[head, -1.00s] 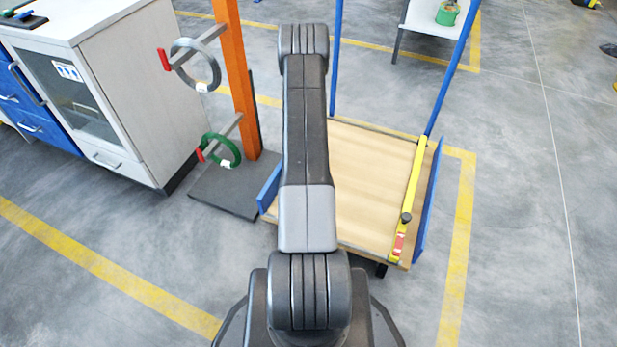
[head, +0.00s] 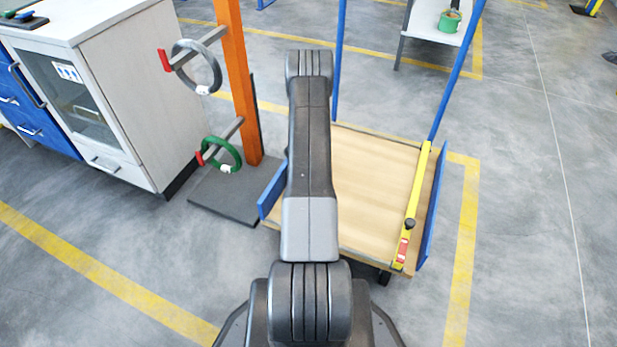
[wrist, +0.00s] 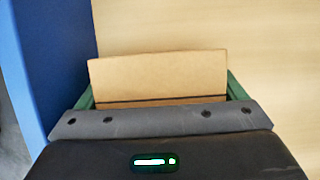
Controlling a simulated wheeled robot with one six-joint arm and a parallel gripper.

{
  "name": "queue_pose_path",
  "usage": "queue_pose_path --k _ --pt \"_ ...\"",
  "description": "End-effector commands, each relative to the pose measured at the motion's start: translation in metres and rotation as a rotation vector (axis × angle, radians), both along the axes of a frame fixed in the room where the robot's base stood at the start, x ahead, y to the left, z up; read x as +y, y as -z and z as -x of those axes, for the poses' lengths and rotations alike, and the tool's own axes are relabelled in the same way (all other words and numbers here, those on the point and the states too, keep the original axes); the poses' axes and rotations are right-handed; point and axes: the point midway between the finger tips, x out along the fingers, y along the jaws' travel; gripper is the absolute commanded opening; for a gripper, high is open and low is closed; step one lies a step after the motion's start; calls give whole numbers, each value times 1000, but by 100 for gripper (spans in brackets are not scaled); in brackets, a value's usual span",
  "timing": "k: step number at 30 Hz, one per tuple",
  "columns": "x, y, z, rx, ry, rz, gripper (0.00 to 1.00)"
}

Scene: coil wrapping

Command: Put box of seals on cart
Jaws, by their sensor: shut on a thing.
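The box of seals (wrist: 158,77) is a brown cardboard box with a dark line across it, seen in the wrist view. My gripper (wrist: 160,88) is shut on it, with a green finger at each side. The cart (head: 372,190) has a pale wooden deck, low blue side panels and blue uprights. In the wrist view the deck (wrist: 270,60) lies beneath the box, with a blue panel to the left. I cannot tell whether the box touches the deck. In the head view my arm reaches over the cart and hides both gripper and box.
A yellow bar (head: 414,200) with a black knob lies along the deck's right edge. An orange post (head: 238,80) holding a grey ring (head: 214,68) and a green ring (head: 233,155) stands left of the cart. A white cabinet (head: 140,95) is farther left. Most visible deck is bare.

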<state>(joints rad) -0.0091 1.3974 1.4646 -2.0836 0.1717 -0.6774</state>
Motion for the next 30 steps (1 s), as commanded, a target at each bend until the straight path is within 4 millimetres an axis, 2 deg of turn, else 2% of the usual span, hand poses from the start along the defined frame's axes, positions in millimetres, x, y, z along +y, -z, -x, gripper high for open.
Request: queue_pose_path --k 1,2,3,10,14,24,30 --pt "0 2 -1 -2 0 1 47" --pt "0 1 0 0 0 0 97" --pt "0 1 0 0 0 0 100" --pt "0 0 0 0 0 0 100" --pt "1 -7 1 0 -1 0 100" --pt "11 -72 25 -1 -1 0 100" --pt "16 -101 37 -1 -1 0 100"
